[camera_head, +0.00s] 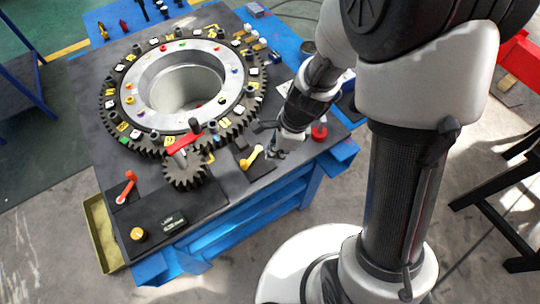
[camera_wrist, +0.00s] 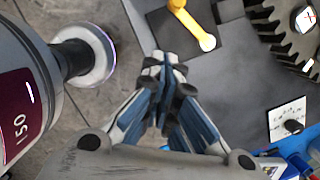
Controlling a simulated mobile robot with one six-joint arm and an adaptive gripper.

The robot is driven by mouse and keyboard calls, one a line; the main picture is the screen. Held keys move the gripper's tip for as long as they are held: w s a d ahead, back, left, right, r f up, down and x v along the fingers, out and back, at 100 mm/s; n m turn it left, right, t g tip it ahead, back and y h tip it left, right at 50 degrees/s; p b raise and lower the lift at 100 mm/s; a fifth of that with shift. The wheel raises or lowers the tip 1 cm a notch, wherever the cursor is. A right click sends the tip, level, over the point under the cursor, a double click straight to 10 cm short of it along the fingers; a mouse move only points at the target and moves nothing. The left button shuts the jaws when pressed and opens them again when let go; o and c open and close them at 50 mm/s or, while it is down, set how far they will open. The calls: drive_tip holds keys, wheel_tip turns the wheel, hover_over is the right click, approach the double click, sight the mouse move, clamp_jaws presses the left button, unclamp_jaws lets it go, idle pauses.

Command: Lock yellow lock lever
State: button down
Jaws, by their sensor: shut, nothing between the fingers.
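The yellow lock lever (camera_head: 252,157) sits on a dark plate near the front edge of the blue workbench, right of the small pinion gear (camera_head: 185,168). In the wrist view the yellow lever (camera_wrist: 194,22) lies at the top, beyond the fingertips, with its round pivot end towards the lower right. My gripper (camera_head: 277,152) is close to the right of the lever in the head view, apart from it. In the wrist view my gripper (camera_wrist: 165,62) has its fingers together with nothing between them. The lever's upper end is cut off in the wrist view.
A large toothed ring (camera_head: 182,84) fills the bench's back. A red lever (camera_head: 126,188), a yellow knob (camera_head: 138,234) and a red button (camera_head: 319,132) are also on the bench. Open floor lies in front.

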drive_tip(key=shift+p+v, duration=0.45)
drive_tip(key=shift+v, duration=1.25)
drive_tip(key=shift+d, duration=0.15)
drive_tip(key=s+d+r+n+t+h+b, duration=0.1)
drive_tip(key=s+d+r+n+t+b, duration=0.1)
drive_tip(key=s+d+r+n, duration=0.3)
drive_tip(key=s+d+r+n+t+h+b, duration=0.1)
drive_tip(key=s+d+r+n+t+b, duration=0.1)
drive_tip(key=s+r+n, duration=0.7)
wheel_tip(320, 180, up, 3)
drive_tip(key=d+n+b, duration=0.1)
drive_tip(key=d+n, duration=0.1)
drive_tip(key=n, duration=0.2)
drive_tip(key=shift+d+n+h, duration=0.4)
